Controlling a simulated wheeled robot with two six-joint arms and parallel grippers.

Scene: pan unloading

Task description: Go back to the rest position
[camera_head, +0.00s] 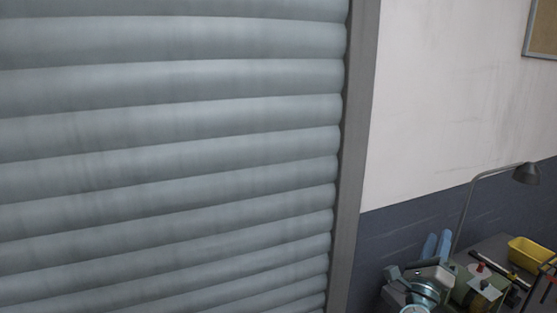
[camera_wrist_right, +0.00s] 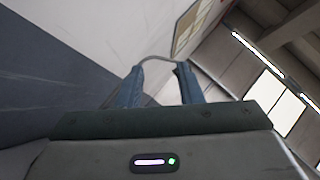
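My right gripper (camera_head: 436,239) is at the lower right of the head view, with its two blue fingers pointing up and a narrow gap between them. In the right wrist view, the fingers of this gripper (camera_wrist_right: 160,70) stand well apart, with nothing clearly held between them. A thin grey curved shape (camera_wrist_right: 158,58) shows near the fingertips; I cannot tell what it is or whether it touches them. My left gripper is not in view. No pan is visible in either view.
A grey roller shutter (camera_head: 170,150) fills the left of the head view. A cluttered workbench (camera_head: 492,245) stands lower right, with a desk lamp (camera_head: 526,173) and a yellow bin (camera_head: 531,253). A wall with a dark blue lower band (camera_head: 400,235) is behind it.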

